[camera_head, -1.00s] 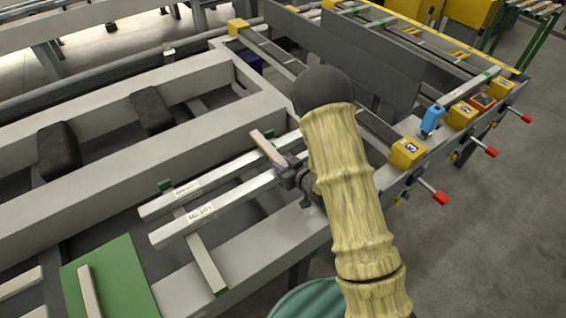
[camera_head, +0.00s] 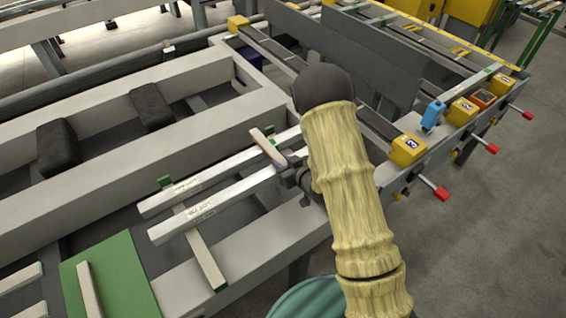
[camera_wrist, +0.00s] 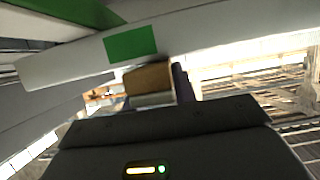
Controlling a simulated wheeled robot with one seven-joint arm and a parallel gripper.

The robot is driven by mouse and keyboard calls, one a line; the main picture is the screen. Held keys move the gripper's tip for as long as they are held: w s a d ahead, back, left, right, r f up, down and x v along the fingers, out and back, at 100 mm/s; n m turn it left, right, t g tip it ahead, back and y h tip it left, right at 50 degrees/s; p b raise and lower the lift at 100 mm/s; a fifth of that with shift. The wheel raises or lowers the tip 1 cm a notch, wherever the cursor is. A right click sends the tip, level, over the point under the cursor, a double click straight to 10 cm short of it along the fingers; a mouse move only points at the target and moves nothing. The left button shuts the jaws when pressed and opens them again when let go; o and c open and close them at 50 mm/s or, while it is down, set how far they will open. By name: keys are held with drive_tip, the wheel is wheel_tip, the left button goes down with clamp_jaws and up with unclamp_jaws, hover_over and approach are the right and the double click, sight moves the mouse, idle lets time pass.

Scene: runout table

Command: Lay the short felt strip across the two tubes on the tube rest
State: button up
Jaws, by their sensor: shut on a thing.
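The short felt strip (camera_head: 266,146) is pale beige and slants over the far ends of the tubes. My gripper (camera_head: 290,166) is shut on its near end. In the wrist view the strip's tan end (camera_wrist: 148,80) shows at my gripper (camera_wrist: 152,98), close to a whitish bar with a green patch. The two tubes, a back one (camera_head: 215,178) and a front one (camera_head: 222,202), are pale, square and parallel, with labels near their left ends. They lie across the tube rest's crossbar (camera_head: 205,262), which has green ends. My arm hides their right ends, and I cannot tell whether the strip touches them.
A green mat (camera_head: 125,275) at lower left carries another pale strip (camera_head: 90,290). Black blocks (camera_head: 58,150) sit between the grey frame beams. Yellow numbered blocks (camera_head: 408,150), a blue item (camera_head: 432,116) and red-ended handles (camera_head: 442,193) line the right edge.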

drive_tip(key=shift+f, duration=0.1)
drive_tip(key=o, duration=1.1)
drive_tip(key=shift+p+v, duration=6.3)
drive_tip(key=shift+v, duration=2.4)
